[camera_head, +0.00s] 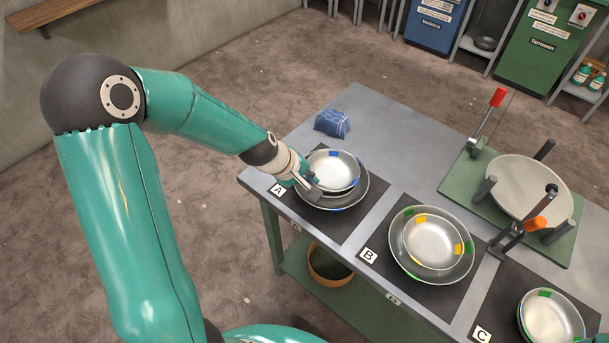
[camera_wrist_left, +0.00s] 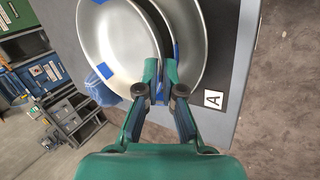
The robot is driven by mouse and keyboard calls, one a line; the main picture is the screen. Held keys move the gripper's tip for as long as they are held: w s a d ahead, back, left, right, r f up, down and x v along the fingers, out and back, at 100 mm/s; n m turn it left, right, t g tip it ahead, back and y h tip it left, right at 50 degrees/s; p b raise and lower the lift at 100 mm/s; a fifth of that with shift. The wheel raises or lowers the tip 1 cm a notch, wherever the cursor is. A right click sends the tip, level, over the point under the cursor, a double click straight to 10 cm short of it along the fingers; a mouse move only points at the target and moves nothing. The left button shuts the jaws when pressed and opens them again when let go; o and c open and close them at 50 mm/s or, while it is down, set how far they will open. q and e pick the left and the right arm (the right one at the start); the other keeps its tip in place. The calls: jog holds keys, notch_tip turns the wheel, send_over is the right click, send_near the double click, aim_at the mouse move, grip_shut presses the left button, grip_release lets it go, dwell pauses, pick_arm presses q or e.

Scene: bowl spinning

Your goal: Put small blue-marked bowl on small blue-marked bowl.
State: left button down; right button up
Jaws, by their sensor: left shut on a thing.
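On the dark mat A at the table's left, a small blue-marked bowl (camera_head: 331,168) sits above or inside a larger blue-marked bowl (camera_head: 358,195). A second rim seems to show just under the small bowl; I cannot tell whether it is another small bowl. My left gripper (camera_head: 310,190) is shut on the near rim of the small bowl. In the left wrist view, the gripper (camera_wrist_left: 161,86) pinches the rim of the silver bowl (camera_wrist_left: 115,45), with the larger bowl (camera_wrist_left: 189,35) beyond it. I cannot tell how far the held bowl is raised. My right gripper is not in view.
Mat B holds a yellow-marked bowl (camera_head: 432,243) in a green-marked bowl (camera_head: 403,262). Mat C holds green-marked bowls (camera_head: 550,318). A round plate fixture (camera_head: 515,185) with posts and clamps stands at the right. A blue cloth (camera_head: 332,123) lies behind mat A.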

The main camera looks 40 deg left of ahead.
pick_arm(q)
jog(key=shift+f+b, duration=0.35)
jog(key=shift+f, duration=0.1)
dwell(0.4)
jog(key=c, duration=1.7)
grip_release()
jog(key=shift+o, duration=0.2)
jog(key=shift+s+r, duration=0.1)
jog(key=shift+p+v, duration=0.8)
jog(key=shift+v, duration=0.75)
jog(key=o, duration=0.6)
jog(key=shift+c, duration=0.2)
